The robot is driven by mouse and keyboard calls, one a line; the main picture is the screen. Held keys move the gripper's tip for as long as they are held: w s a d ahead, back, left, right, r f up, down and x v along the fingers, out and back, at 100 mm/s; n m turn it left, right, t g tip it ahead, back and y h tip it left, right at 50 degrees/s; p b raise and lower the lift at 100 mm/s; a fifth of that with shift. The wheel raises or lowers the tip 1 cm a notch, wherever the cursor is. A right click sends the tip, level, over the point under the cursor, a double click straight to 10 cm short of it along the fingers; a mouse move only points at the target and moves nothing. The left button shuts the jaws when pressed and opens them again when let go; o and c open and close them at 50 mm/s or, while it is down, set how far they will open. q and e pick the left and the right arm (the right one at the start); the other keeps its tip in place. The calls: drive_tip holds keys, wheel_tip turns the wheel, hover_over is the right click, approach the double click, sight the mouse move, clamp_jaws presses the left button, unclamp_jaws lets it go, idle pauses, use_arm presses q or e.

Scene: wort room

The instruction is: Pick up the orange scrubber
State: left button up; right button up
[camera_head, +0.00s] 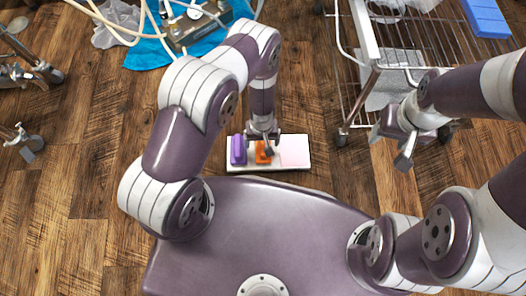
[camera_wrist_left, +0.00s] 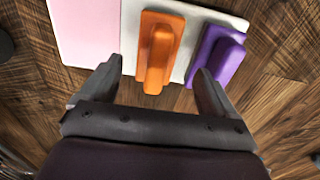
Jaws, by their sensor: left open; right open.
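The orange scrubber (camera_head: 263,153) lies on a flat white and pale pink board (camera_head: 293,152) in front of my base in the head view. It also shows in the left wrist view (camera_wrist_left: 157,48), where its near end points down between the fingers. A purple scrubber (camera_head: 238,150) lies beside it, to its left in the head view. My left gripper (camera_head: 265,141) is open above the orange scrubber; in the left wrist view its fingers (camera_wrist_left: 155,85) are on either side of the scrubber's near end. I see no contact. My right gripper (camera_head: 404,145) is open and empty, far to the right.
A wire rack cart (camera_head: 345,75) on wheels stands at the upper right. A blue cloth (camera_head: 150,54) with metal equipment and hoses lies at the upper left. Metal stands (camera_head: 30,142) are at the left edge. Wooden floor surrounding the board is largely clear.

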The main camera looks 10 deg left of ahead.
sight(263, 145)
use_arm(q)
drive_tip(key=f+b, duration=0.5)
drive_tip(key=f, duration=0.1)
drive_tip(key=shift+d, duration=0.2)
drive_tip(key=shift+r, duration=0.15)
drive_tip(key=c, duration=1.2)
drive_tip(key=shift+r+p, duration=0.1)
drive_tip(key=shift+p, duration=0.25)
wheel_tip(263, 145, up, 5)
drive_tip(key=p, duration=0.4)
drive_tip(key=shift+r, duration=0.1)
drive_tip(key=s+d+r+p, duration=0.1)
drive_tip(key=d+r+p, duration=0.1)
drive_tip(key=d, duration=0.3)
drive_tip(key=s+d+r+p, duration=0.2)
drive_tip(key=d+r+p, duration=0.1)
drive_tip(key=d, duration=0.3)
drive_tip(key=shift+d+r+p, duration=0.15)
drive_tip(key=shift+r+p, duration=0.15)
drive_tip(key=shift+p, duration=0.5)
